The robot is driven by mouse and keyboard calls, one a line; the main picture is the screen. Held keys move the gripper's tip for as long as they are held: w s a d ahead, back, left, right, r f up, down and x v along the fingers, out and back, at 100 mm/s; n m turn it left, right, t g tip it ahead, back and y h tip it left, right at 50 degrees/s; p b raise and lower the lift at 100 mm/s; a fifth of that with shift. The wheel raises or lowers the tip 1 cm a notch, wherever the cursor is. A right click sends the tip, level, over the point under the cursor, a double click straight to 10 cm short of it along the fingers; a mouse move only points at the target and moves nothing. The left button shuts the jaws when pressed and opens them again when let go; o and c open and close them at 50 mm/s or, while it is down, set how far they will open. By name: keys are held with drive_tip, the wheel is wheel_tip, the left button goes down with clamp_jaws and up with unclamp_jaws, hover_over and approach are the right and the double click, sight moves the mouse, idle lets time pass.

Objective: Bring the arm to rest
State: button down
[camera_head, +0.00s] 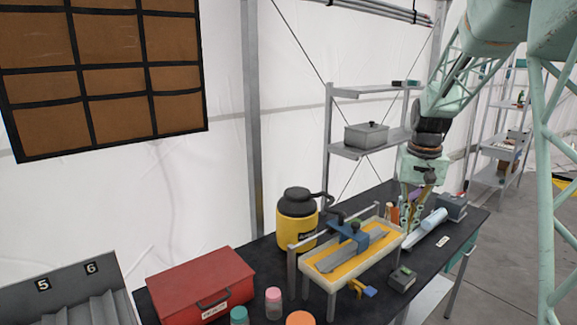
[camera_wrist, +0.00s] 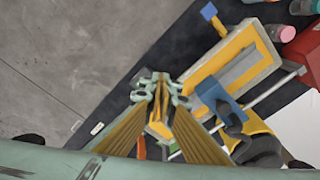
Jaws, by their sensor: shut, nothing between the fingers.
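My gripper (camera_head: 416,194) hangs from my mint-green arm over the right part of the black table (camera_head: 262,252), pointing down. In the wrist view its gold fingers come together at the tips (camera_wrist: 162,78), shut with nothing between them. A cream tray with a yellow bed (camera_head: 318,283), holding a grey block and a blue clamp (camera_head: 352,238), stands just left of the gripper. In the wrist view this tray lies right of the fingers. What is directly beneath the fingertips is partly hidden.
A yellow and black canister (camera_head: 297,220) stands behind the tray. A red toolbox (camera_head: 196,287) and small jars are on the left. Metal shelves (camera_head: 345,152) stand behind.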

drive_tip(key=s+a+r+b, duration=0.1)
drive_tip(key=s+a+r, duration=0.25)
drive_tip(key=s, duration=0.45)
drive_tip(key=s+a+r+n+t+b, duration=0.1)
drive_tip(key=s+a+r, duration=0.25)
drive_tip(key=s, duration=0.35)
drive_tip(key=s+a+r+b, duration=0.2)
drive_tip(key=s+a+r, duration=0.15)
drive_tip(key=s, duration=0.45)
drive_tip(key=s+a+f+n+t+b, duration=0.1)
drive_tip(key=s+a+f+b, duration=0.1)
drive_tip(key=s, duration=1.1)
drive_tip(key=s+a+f+n+b, duration=0.1)
drive_tip(key=s+a+f+b, duration=0.1)
drive_tip(key=s, duration=1.1)
drive_tip(key=shift+s+a+t, duration=0.35)
drive_tip(key=shift+s+t, duration=0.05)
drive_tip(key=shift+w, duration=0.1)
